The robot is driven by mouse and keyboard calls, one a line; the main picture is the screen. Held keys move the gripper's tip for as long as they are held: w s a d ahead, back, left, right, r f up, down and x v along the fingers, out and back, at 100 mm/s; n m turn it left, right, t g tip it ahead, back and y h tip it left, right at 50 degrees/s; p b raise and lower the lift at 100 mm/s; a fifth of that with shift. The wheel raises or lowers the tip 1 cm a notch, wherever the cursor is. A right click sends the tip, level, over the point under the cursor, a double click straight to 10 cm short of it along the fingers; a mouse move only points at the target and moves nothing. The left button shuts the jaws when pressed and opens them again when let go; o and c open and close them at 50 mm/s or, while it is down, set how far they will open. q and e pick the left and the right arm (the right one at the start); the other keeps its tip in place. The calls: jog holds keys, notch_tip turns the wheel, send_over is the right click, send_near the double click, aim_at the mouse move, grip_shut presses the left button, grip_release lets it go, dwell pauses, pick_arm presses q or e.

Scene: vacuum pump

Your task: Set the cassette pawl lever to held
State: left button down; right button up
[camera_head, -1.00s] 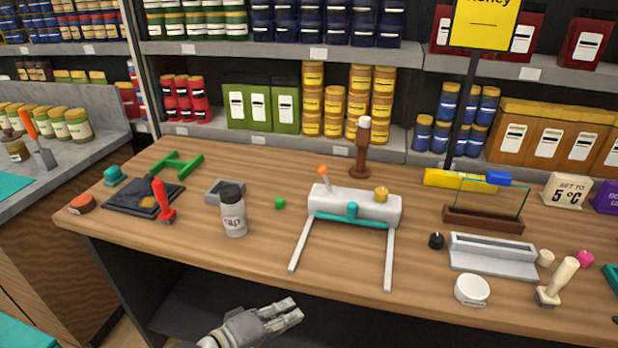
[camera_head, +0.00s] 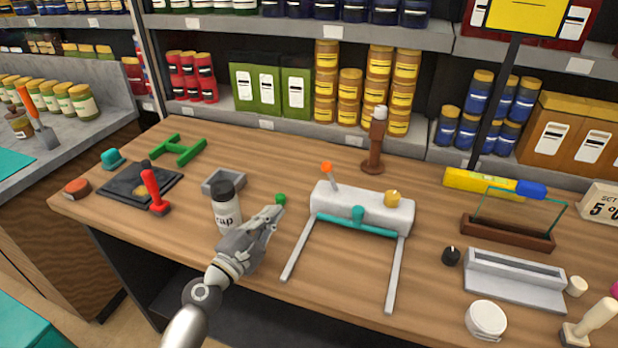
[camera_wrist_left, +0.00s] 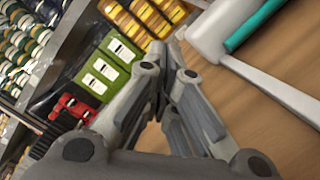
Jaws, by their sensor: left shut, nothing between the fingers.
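A white block-shaped device (camera_head: 362,208) stands on the wooden bench, with two pale legs reaching toward the front edge. A thin lever with an orange tip (camera_head: 328,171) rises from its left end, leaning slightly left. A teal crossbar (camera_head: 330,218) with a teal knob runs along its front, and a yellow knob (camera_head: 392,198) sits on top. I cannot tell for certain which part is the cassette pawl lever. My left gripper (camera_head: 274,216) is shut and empty, left of the device and apart from it. The left wrist view shows its closed fingers (camera_wrist_left: 168,62) and part of the device (camera_wrist_left: 207,35).
A dark-capped jar (camera_head: 226,208) stands close behind-left of my left gripper; a green ball (camera_head: 280,199) lies by its fingertips. A brown post (camera_head: 375,142) stands behind the device. A red lever (camera_head: 152,188) is by a black plate (camera_head: 125,185). Bare bench lies between gripper and device.

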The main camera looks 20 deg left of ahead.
aim_at(331, 176)
pick_arm(q)
jog(key=p+x, duration=0.1)
jog(key=x, duration=0.6)
jog(key=shift+p, duration=0.3)
jog(key=w+d+r+p, duration=0.2)
jog(key=w+d, duration=0.1)
jog(key=w, duration=0.2)
jog(key=shift+d, duration=0.4)
pick_arm(e)
jog(key=r, duration=0.1)
jog(key=w+r, duration=0.1)
jog(key=r, duration=0.2)
jog(key=shift+w, duration=0.35)
pick_arm(q)
jog(key=shift+w, duration=0.2)
